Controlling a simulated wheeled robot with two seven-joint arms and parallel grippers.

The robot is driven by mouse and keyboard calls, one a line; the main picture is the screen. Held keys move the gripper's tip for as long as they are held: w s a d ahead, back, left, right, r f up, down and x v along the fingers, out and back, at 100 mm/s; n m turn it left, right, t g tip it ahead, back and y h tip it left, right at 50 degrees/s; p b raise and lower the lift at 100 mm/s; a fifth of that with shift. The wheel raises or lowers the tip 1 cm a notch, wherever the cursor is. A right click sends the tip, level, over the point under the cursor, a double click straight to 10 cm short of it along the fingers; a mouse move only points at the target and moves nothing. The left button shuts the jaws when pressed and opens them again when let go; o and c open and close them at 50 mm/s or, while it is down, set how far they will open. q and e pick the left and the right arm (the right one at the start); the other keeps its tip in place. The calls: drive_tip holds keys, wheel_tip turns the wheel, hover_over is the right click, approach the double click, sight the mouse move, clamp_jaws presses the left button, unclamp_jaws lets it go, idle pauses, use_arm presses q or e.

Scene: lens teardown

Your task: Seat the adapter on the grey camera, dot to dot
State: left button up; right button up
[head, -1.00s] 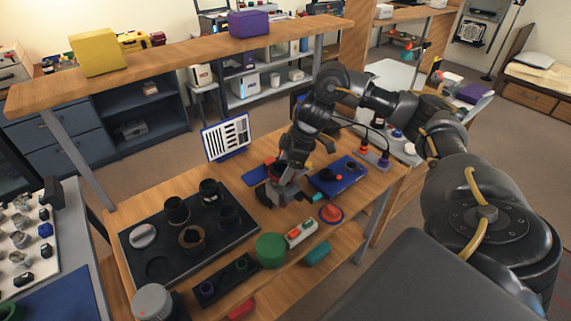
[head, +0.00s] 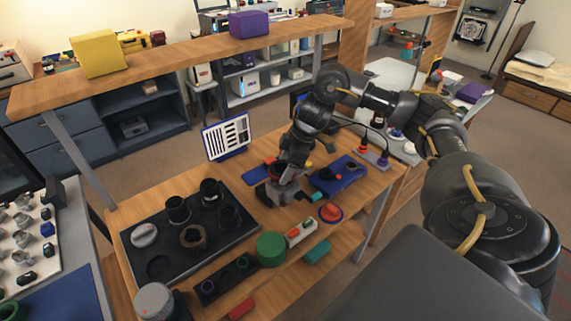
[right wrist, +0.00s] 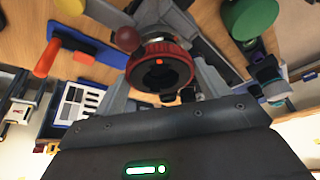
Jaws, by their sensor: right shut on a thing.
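My right gripper (head: 280,192) is low over the middle of the wooden bench in the head view. In the right wrist view its fingers (right wrist: 163,85) are shut on a red-rimmed ring with a dark centre, which looks like the adapter (right wrist: 178,52). A small orange-red dot shows on the ring's dark face. A grey body, which looks like the grey camera (right wrist: 168,14), lies just beyond the ring. The ring covers part of it, so I cannot tell whether they touch or whether the dots line up. My left gripper is not in view.
A black tray (head: 140,273) with several dark lens parts lies left of the gripper. A green cylinder (head: 270,248) and a red round piece (head: 331,213) stand near the front edge. A blue tray (head: 350,172) lies to the right. A striped panel (head: 227,137) stands behind.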

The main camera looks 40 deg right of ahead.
drive_tip(key=shift+p, duration=0.45)
idle(0.3)
drive_tip(key=shift+f+p, duration=0.35)
drive_tip(key=shift+f, duration=0.45)
idle(1.6)
